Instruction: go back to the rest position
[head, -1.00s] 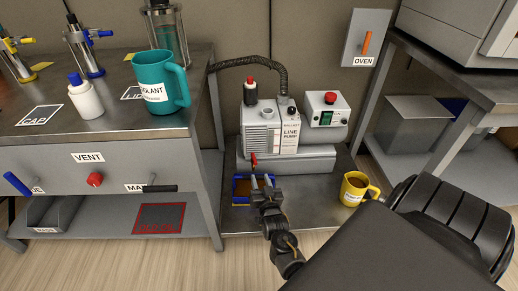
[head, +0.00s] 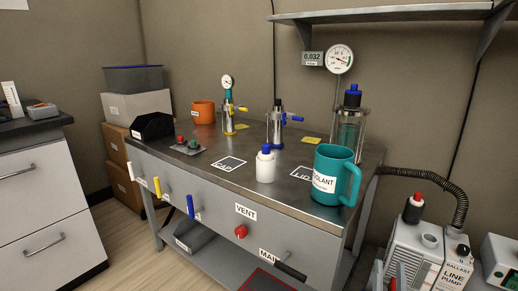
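Neither of my grippers can be made out in the head view, so I cannot see what they hold. The view is on the steel bench (head: 225,185) with its grey front panel. A teal mug (head: 335,178) with a partly readable label stands upright near its right end. A white bottle (head: 265,165) with a blue cap stands left of the mug. The line pump (head: 410,250) is cut off at the lower right, with a red-topped black part (head: 414,208) on it.
The bench front carries a red vent knob (head: 241,232), a black main handle (head: 290,271) and yellow, white and blue handles. A clear cylinder (head: 348,130) stands behind the mug. A shelf (head: 400,14) overhangs at the upper right. A drawer cabinet (head: 45,205) stands left; floor shows between.

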